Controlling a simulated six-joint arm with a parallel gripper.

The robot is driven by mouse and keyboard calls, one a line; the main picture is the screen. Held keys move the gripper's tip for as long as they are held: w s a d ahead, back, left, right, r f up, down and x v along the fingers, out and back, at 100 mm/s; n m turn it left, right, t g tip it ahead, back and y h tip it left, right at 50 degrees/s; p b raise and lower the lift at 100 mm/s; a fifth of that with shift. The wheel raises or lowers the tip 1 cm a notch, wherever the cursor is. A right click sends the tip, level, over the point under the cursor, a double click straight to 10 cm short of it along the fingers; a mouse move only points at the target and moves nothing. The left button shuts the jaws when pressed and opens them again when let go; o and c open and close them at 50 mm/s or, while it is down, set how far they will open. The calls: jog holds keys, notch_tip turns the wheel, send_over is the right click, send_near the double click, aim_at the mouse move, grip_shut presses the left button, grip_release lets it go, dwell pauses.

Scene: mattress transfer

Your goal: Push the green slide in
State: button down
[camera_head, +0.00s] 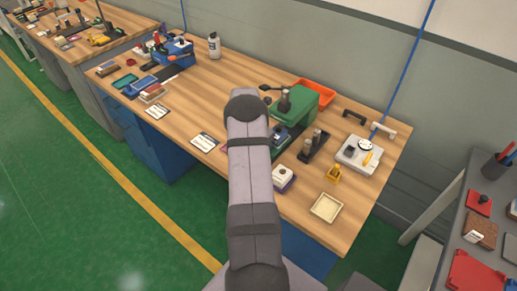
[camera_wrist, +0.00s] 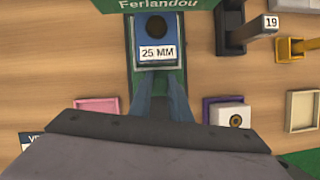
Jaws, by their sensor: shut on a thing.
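The green slide (camera_wrist: 161,75) lies under the green press-like machine (camera_wrist: 205,4), lettered "Ferlandou", in the wrist view. It carries a block (camera_wrist: 180,35) with a dark round spot and a "25 MM" label. The slide's near end sticks out toward me. My gripper (camera_wrist: 162,84) is shut on this near end, its two blue-grey fingers close together there. The exact contact is partly hidden. In the head view the machine (camera_head: 303,103) stands at the bench's back, and my arm hides the gripper and most of the slide.
Right of the slide are a dark stand (camera_wrist: 229,28) by a "19" tag, a purple box (camera_wrist: 209,108) and a cream tray (camera_wrist: 303,110). A pink tray (camera_wrist: 97,104) lies left. An orange bin (camera_head: 316,91) sits behind the machine. Bare wood lies on both sides.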

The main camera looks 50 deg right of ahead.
jog(key=d+b, duration=0.1)
jog(key=d, duration=0.2)
jog(key=shift+d, duration=0.25)
jog(key=shift+d+r, duration=0.2)
jog(key=shift+d, duration=0.05)
jog(key=c, duration=1.6)
grip_release()
jog(key=shift+d+f, duration=0.1)
jog(key=shift+d, duration=0.05)
jog(key=shift+c, duration=0.2)
jog(key=b+v, duration=0.2)
jog(key=v, duration=0.5)
